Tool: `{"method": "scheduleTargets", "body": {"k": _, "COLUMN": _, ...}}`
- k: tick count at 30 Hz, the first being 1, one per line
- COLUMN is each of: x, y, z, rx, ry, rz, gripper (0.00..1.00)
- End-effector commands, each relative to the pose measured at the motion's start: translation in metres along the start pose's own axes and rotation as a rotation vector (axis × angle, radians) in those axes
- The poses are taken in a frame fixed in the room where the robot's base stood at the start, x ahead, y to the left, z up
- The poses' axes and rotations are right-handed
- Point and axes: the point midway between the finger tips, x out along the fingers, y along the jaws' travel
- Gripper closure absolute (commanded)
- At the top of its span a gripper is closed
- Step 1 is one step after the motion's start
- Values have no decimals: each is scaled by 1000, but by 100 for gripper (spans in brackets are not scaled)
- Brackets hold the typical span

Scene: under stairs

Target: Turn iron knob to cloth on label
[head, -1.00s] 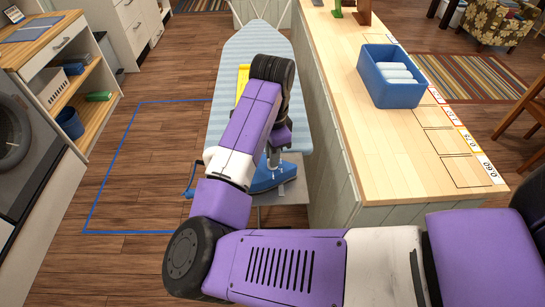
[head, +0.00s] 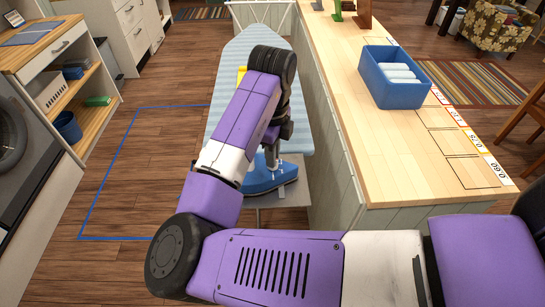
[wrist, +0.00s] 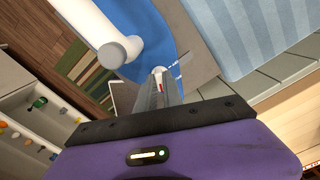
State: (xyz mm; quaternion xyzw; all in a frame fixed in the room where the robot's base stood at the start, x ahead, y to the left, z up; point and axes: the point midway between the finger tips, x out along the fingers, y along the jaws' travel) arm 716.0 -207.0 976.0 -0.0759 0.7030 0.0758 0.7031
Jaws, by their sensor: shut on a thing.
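The blue iron (head: 268,180) rests on the grey plate at the near end of the ironing board. Its blue body (wrist: 177,30) also shows in the wrist view, with a white bar with a grey end (wrist: 112,52), probably its handle, above and left of my fingers. My gripper (wrist: 160,78) points at the iron, its fingers closed on a small pale knob (wrist: 159,70) with a red mark below it. In the head view my gripper (head: 271,160) is just above the iron, partly hidden by my arm. The label's words and the knob's setting cannot be read.
The striped ironing board (head: 225,95) extends away behind my arm, with a yellow thing (head: 241,75) partly hidden on it. A wooden counter (head: 385,150) bearing a blue bin (head: 395,92) stands close on the right. Open floor (head: 140,170) lies to the left.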

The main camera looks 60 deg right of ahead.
Motion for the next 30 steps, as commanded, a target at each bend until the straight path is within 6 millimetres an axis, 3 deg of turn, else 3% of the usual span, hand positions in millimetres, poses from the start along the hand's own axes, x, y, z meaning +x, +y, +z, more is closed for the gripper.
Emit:
{"method": "scheduleTargets", "body": {"k": 21, "x": 0, "y": 0, "z": -1, "rx": 78, "ry": 1, "rz": -1, "gripper": 100}}
{"method": "scheduleTargets", "body": {"k": 22, "x": 0, "y": 0, "z": -1, "rx": 78, "ry": 2, "rz": 0, "gripper": 85}}
{"method": "scheduleTargets", "body": {"k": 25, "x": 0, "y": 0, "z": -1, "rx": 78, "ry": 1, "rz": 0, "gripper": 67}}
{"method": "scheduleTargets", "body": {"k": 30, "x": 0, "y": 0, "z": 0, "rx": 77, "ry": 1, "rz": 0, "gripper": 67}}
